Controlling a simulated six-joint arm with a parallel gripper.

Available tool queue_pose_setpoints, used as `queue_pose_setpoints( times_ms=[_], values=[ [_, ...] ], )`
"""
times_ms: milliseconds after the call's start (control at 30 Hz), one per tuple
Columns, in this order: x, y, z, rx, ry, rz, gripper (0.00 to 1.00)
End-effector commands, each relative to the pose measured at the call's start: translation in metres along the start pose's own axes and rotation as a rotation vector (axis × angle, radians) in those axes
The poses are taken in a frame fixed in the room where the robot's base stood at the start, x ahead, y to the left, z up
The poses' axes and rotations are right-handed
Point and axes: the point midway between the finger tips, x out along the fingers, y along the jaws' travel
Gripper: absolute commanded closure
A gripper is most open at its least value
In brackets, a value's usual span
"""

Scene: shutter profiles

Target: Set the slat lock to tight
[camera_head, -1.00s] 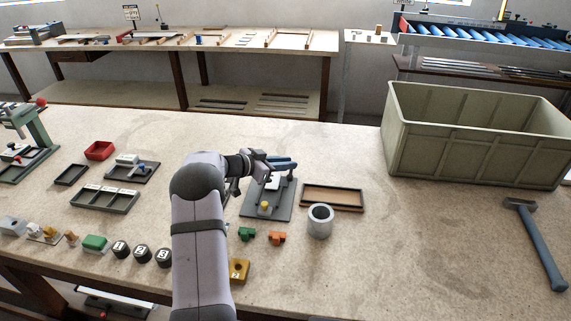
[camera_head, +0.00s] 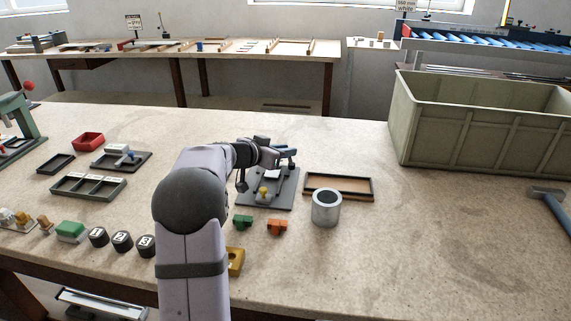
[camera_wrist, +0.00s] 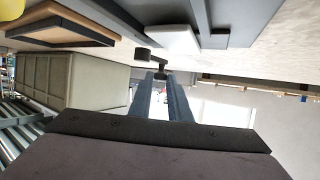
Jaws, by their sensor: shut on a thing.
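The slat lock appears to be the fixture on a dark grey base plate (camera_head: 284,197), with a pale block and a yellow knob (camera_head: 263,193). My gripper (camera_head: 289,153) is at the plate's far end, its blue-grey fingers pointing right. In the wrist view my gripper (camera_wrist: 162,76) is shut, with its fingertips at a small dark lever (camera_wrist: 144,55) beside a white block (camera_wrist: 172,38). The fingers partly hide the grip on the lever. My arm covers part of the plate's left side in the head view. The lock's setting cannot be read.
A shallow wooden-bottomed tray (camera_head: 338,185) and a grey cup (camera_head: 326,208) stand right of the plate. Green (camera_head: 243,222) and orange (camera_head: 277,226) pieces lie in front. A large bin (camera_head: 480,120) stands at right. Open bench lies between cup and hammer (camera_head: 551,205).

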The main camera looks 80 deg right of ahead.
Motion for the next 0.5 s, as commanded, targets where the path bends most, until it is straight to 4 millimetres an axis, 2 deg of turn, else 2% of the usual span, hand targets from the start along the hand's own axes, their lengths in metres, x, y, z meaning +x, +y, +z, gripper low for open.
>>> queue_pose_setpoints(
  times_ms=[500],
  values=[
    [-0.0054,0.0010,0.0057,-0.091,0.004,-0.225,1.00]
  ],
)
